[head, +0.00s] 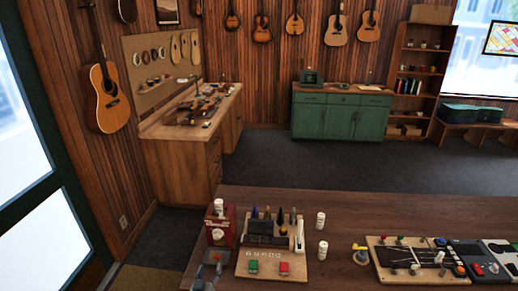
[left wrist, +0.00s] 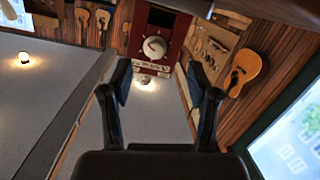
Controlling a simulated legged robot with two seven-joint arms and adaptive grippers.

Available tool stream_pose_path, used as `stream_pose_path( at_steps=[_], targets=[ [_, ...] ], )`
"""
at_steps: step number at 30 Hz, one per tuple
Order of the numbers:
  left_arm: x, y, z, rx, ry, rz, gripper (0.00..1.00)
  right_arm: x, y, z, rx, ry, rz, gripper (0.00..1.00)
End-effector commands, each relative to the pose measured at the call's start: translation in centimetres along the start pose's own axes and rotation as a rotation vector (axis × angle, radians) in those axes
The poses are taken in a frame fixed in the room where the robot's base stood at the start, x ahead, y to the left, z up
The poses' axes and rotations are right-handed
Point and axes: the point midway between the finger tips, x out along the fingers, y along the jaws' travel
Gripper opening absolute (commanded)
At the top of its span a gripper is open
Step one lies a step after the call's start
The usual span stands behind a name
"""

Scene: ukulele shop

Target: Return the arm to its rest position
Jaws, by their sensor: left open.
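A red box with a round pale dial (head: 221,226) is just beyond the gripper. It also shows past the fingertips in the left wrist view (left wrist: 157,35), apart from them as far as I can tell. Most of my left arm is out of the frame. My right gripper is not seen.
A tool board with red and green blocks (head: 265,268) is right of the gripper. White bottles (head: 323,250) stand beside it. A second board with a ukulele-like part (head: 415,260) and grey devices (head: 470,258) lie farther right. The table's far middle is clear.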

Motion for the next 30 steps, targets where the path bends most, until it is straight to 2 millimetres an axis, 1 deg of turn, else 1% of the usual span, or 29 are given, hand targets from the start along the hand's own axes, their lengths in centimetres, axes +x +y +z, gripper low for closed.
stream_pose_path(
  at_steps=[1,2,3,5,6,8,9,12,16,21,27,30],
  targets=[
    [-1.7,-0.6,2.2,0.021,-0.068,-0.015,0.6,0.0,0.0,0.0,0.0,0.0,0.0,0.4],
    [-3.0,-0.9,3.6,0.039,-0.117,-0.024,0.6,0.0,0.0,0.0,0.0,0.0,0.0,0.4],
    [-5.0,-1.4,5.7,0.062,-0.195,-0.037,0.6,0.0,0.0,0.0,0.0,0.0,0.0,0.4],
    [-8.6,-2.1,8.8,0.103,-0.323,-0.054,0.6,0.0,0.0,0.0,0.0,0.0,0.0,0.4],
    [-11.2,-2.5,10.6,0.131,-0.407,-0.062,0.6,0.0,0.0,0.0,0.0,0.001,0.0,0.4],
    [-14.8,-2.9,12.8,0.166,-0.52,-0.068,0.6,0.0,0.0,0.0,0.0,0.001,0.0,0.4],
    [-16.8,-3.1,13.9,0.188,-0.584,-0.069,0.6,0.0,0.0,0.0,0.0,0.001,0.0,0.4],
    [-21.2,-3.4,15.8,0.227,-0.715,-0.069,0.6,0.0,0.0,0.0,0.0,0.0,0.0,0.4],
    [-26.0,-3.6,17.4,0.265,-0.849,-0.062,0.6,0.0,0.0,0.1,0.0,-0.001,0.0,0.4],
    [-31.4,-3.7,18.5,0.306,-0.992,-0.046,0.6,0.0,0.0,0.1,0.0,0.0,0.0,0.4],
    [-37.2,-3.8,18.9,0.348,-1.144,-0.024,0.6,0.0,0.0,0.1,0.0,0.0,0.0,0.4],
    [-35.7,-4.4,21.9,0.346,-1.15,-0.026,0.6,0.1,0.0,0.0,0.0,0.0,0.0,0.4]
  ],
)
